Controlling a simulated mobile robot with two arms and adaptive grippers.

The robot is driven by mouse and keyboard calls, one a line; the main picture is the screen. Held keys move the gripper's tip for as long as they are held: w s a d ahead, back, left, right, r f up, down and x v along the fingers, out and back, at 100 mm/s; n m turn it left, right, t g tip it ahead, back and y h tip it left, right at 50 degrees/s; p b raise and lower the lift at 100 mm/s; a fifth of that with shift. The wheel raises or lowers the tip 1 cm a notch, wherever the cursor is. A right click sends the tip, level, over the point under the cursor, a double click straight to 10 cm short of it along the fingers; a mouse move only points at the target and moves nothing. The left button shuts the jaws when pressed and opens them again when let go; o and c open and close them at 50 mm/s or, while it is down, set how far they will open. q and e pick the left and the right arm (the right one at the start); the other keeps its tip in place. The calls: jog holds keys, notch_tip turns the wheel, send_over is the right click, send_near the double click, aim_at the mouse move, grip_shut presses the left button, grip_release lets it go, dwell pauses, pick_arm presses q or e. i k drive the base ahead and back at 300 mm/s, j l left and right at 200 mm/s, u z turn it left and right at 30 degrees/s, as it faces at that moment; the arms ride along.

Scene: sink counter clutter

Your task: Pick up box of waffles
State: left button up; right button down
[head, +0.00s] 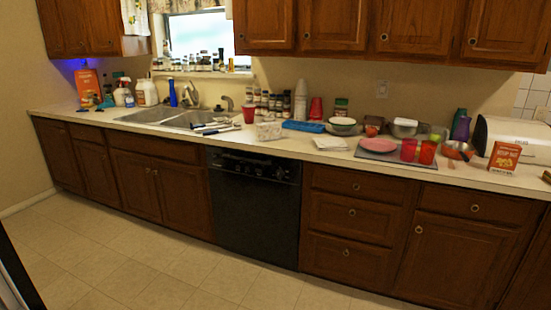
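Two orange-red boxes stand on the counter, and their labels are too small to read surely, so I cannot tell which one is the box of waffles. One orange box (87,86) stands upright at the far left end, near the wall. The other, a red-orange box (504,157) with pale lettering, stands upright near the front edge at the right end. Neither gripper can be made out in the head view.
The long counter (290,149) is cluttered. A double sink (185,118), red cups (427,152), a pink plate (379,145), bowls and bottles stand on it. A white appliance (510,136) is behind the right box. The tiled floor (150,265) in front is clear.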

aim_at(270, 131)
jog(key=i, duration=1.75)
jog(key=j+u, duration=0.05)
